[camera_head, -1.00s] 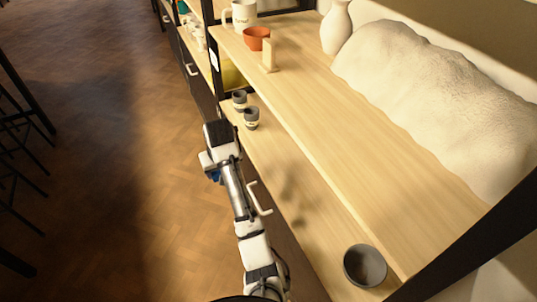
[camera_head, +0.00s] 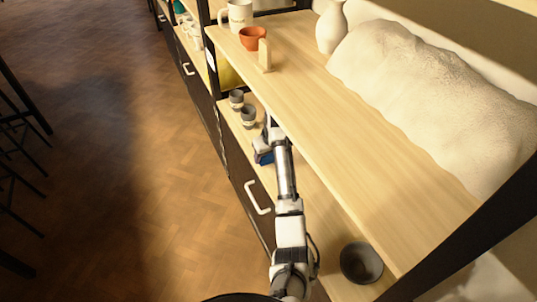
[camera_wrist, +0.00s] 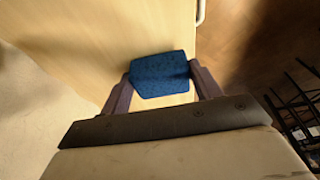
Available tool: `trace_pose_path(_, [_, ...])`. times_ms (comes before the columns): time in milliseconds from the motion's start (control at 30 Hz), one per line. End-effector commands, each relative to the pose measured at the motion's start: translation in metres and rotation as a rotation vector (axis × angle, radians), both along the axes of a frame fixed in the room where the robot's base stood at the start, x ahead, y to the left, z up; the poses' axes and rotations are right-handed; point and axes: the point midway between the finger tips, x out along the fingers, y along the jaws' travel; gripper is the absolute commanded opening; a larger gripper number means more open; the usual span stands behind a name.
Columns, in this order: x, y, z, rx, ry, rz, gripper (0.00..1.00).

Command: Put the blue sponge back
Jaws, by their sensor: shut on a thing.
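The blue sponge (camera_wrist: 161,74) is between the two fingers of my gripper (camera_wrist: 162,80) in the wrist view, and the fingers touch it on both sides. In the head view, part of the sponge (camera_head: 266,158) shows below my gripper (camera_head: 262,147), at the front edge of the lower wooden shelf (camera_head: 310,205). The wrist view shows the pale wooden surface (camera_wrist: 120,45) beyond the sponge. I cannot tell whether the sponge touches the shelf.
Two small grey cups (camera_head: 248,117) stand just beyond my gripper on the lower shelf. A dark bowl (camera_head: 361,263) stands at its near end. The upper shelf (camera_head: 340,120) overhangs it, with an orange bowl (camera_head: 253,38), a white mug (camera_head: 239,14) and a vase (camera_head: 331,27). A drawer handle (camera_head: 257,197) sticks out below.

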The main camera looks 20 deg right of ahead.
Motion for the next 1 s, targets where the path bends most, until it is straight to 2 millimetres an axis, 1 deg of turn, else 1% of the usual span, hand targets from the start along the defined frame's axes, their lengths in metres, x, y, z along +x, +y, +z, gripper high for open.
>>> trace_pose_path(433, [-0.0001, 0.0004, -0.0075, 0.0, -0.001, -0.001, 0.38])
trace_pose_path(467, [0.0001, 0.0002, -0.0072, 0.0, -0.002, -0.001, 0.67])
trace_pose_path(600, [0.0001, 0.0002, -0.0071, 0.0, -0.002, -0.001, 0.85])
trace_pose_path(867, [0.0002, 0.0002, -0.0065, 0.0, -0.002, -0.001, 0.85])
trace_pose_path(1000, [-0.0007, -0.0002, 0.0019, -0.001, -0.004, -0.002, 0.85])
